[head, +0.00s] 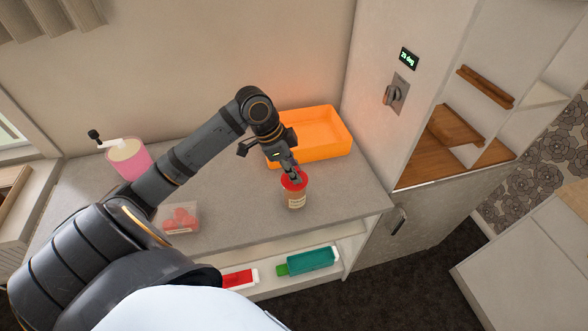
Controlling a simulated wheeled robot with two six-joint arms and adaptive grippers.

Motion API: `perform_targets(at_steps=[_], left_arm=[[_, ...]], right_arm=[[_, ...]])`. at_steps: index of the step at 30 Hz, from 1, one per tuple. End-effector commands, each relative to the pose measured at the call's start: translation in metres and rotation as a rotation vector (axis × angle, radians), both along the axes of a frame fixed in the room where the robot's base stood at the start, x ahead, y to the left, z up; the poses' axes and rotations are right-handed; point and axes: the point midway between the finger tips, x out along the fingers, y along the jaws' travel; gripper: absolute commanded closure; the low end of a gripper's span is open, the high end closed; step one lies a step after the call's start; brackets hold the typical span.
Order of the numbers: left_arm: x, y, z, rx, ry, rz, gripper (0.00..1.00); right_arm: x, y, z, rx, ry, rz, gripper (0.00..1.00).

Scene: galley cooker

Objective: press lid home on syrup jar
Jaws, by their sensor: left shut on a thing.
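The syrup jar (296,197) stands upright on the grey counter, near its right front part, with a pale label facing the front. A red lid (293,182) is at the top of the jar. My left gripper (293,176) points down onto the lid from above and is shut on it. The fingers hide part of the lid, and I cannot tell whether it sits fully down on the rim. My right gripper is not in view.
An orange tray (339,124) stands behind the jar. A tall cabinet (397,50) rises at the right. Red and teal items (311,260) lie on the shelf below.

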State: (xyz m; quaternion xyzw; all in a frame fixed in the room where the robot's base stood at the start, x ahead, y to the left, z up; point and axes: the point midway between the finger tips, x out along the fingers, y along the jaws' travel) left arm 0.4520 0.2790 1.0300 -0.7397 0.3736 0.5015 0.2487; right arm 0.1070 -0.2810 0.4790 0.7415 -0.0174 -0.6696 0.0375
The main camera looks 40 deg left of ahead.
Motion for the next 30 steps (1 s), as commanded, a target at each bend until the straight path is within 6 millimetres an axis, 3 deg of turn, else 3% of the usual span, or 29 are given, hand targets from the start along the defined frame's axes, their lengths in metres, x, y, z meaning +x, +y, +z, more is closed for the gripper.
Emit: perform_targets(at_steps=[30], left_arm=[[0.0001, -0.0002, 0.0003, 0.000, 0.000, 0.000, 1.00]], right_arm=[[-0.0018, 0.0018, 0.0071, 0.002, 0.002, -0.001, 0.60]])
